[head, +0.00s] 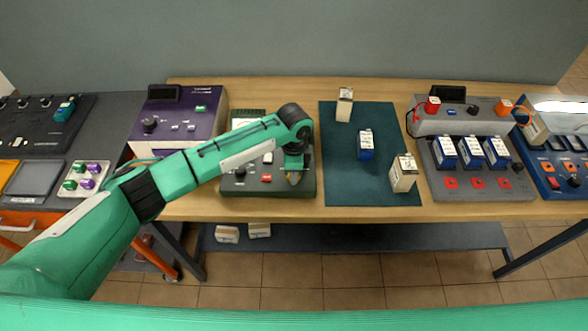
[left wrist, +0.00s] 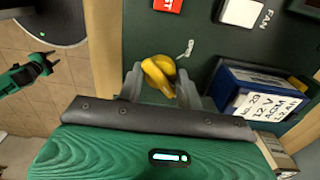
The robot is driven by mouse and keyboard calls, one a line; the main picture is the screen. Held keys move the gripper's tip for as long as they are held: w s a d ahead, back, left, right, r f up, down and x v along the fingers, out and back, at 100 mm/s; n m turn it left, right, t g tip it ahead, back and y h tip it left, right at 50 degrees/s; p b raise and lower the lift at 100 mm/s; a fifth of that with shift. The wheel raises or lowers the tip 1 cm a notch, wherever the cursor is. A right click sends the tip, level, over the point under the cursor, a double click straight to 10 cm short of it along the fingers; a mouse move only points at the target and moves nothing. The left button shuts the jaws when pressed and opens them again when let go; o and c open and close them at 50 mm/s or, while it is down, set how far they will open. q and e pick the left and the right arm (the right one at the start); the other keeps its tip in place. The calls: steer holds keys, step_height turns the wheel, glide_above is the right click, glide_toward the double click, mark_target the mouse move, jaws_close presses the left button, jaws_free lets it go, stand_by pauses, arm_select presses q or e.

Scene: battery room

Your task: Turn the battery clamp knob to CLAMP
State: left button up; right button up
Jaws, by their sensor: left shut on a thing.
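The battery clamp knob is yellow and sits on the dark green tester (head: 253,187) near its front right corner. It shows in the left wrist view as a yellow knob (left wrist: 160,75) between my left fingertips. My left gripper (head: 293,176) points down at the knob and is shut on it; in the head view it hides most of the knob. A small white marking (left wrist: 187,48) lies beside the knob, too small to read. A blue battery (left wrist: 262,95) with a white label sits on the tester behind the knob; my arm hides it in the head view. My right gripper (left wrist: 38,69) hangs over the floor, its fingers apart.
A red switch (head: 266,178) and a white FAN button (left wrist: 242,12) are left of the knob. A green mat (head: 345,180) with several batteries lies to the right. A purple device (head: 190,118) stands to the left, and a grey charger (head: 480,187) farther right.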

stand_by(0.3)
arm_select(q)
steer(key=o, duration=1)
step_height(320, 180, up, 14)
steer(key=b, duration=0.3)
steer(key=shift+f, duration=0.15)
